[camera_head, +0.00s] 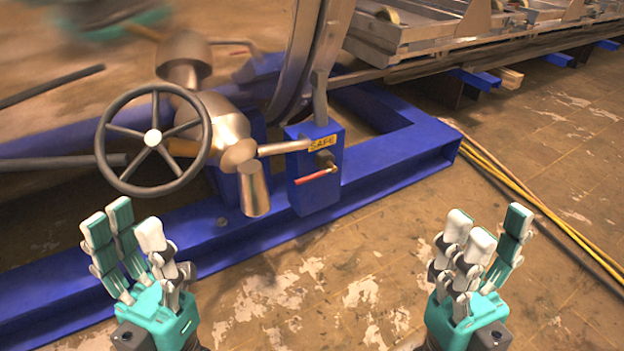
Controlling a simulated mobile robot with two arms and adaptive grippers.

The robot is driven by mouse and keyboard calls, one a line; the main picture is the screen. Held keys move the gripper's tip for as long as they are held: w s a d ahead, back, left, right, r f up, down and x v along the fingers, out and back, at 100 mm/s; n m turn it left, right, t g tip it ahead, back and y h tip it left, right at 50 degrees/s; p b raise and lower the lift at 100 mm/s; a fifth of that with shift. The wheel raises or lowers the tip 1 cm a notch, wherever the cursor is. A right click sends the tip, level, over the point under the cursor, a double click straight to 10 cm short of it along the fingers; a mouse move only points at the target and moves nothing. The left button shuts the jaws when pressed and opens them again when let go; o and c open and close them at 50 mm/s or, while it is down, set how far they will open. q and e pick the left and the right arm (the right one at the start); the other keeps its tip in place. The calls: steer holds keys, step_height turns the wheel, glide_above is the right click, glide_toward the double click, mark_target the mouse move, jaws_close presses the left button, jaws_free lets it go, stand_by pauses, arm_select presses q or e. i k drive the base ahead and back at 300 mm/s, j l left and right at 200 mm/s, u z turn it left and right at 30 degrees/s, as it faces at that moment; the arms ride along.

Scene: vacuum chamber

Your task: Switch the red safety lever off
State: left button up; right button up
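The red safety lever (314,178) sticks out to the left from a small pivot on the front of a blue box (318,200). It lies nearly level, with its free end slightly lower. A yellow label reading SAFE (322,143) is on the box above it. My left gripper (132,232) is open and empty, fingers up, at the lower left, below the handwheel and well apart from the lever. My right gripper (481,238) is open and empty, fingers up, at the lower right, also apart from the lever.
A grey handwheel (152,138) and metal valve pipes (222,125) stand left of the blue box. A blue frame beam (400,172) runs along the floor. Yellow cables (540,203) lie at the right. The worn floor (330,290) between my grippers is clear.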

mark_target(310, 178)
steer(key=i+l+u, duration=0.1)
steer(key=l, duration=0.35)
steer(key=i+l+u, duration=0.1)
steer(key=l, duration=0.35)
steer(key=i+l, duration=0.25)
steer(key=l, duration=0.25)
steer(key=i+l+u, duration=0.15)
steer(key=l, duration=0.3)
steer(key=i+l+u, duration=0.1)
steer(key=l, duration=0.4)
steer(key=l+u, duration=0.1)
steer(key=l, duration=0.4)
steer(key=i, duration=0.05)
